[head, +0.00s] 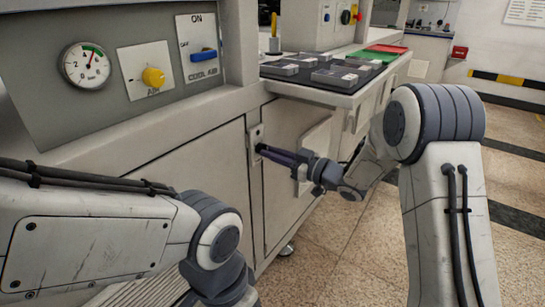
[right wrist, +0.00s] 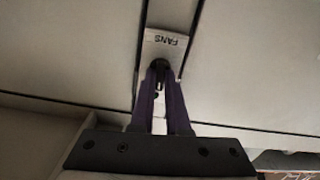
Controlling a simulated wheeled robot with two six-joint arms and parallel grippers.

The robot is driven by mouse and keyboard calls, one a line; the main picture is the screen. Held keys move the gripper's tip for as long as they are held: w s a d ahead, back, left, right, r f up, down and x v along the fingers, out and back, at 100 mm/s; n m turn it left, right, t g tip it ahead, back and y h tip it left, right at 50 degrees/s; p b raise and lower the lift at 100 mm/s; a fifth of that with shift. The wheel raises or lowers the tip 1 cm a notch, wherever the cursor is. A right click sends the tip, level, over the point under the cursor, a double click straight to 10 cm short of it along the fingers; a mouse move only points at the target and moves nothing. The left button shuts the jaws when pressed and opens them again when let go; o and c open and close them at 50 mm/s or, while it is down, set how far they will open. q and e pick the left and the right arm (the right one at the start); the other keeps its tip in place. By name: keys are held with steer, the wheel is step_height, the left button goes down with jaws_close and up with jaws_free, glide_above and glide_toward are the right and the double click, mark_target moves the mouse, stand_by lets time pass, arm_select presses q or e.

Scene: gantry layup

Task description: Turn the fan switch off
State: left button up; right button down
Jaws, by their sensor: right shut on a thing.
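The fan switch is a small pale plate with a dark lever, on the narrow post between cabinet panels. Its plate (head: 255,132) shows in the head view, and the right wrist view shows the plate (right wrist: 168,38) labelled FANS, upside down. My right gripper (head: 263,149) reaches in from the right, its dark purple fingers at the plate. In the right wrist view my right gripper (right wrist: 161,75) is shut on the dark lever (right wrist: 160,64). The fingers partly hide the lever, so its on or off position is unclear. My left arm shows at lower left; its gripper is out of frame.
A worktop with grey blocks (head: 335,77) and a red tray (head: 385,49) juts out above my right gripper. Floor to the right is open.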

steer(key=shift+f+n+b, duration=0.15)
steer(key=shift+n+b, duration=2.1)
steer(key=shift+n, duration=1.55)
steer(key=c, duration=0.9)
jaws_free()
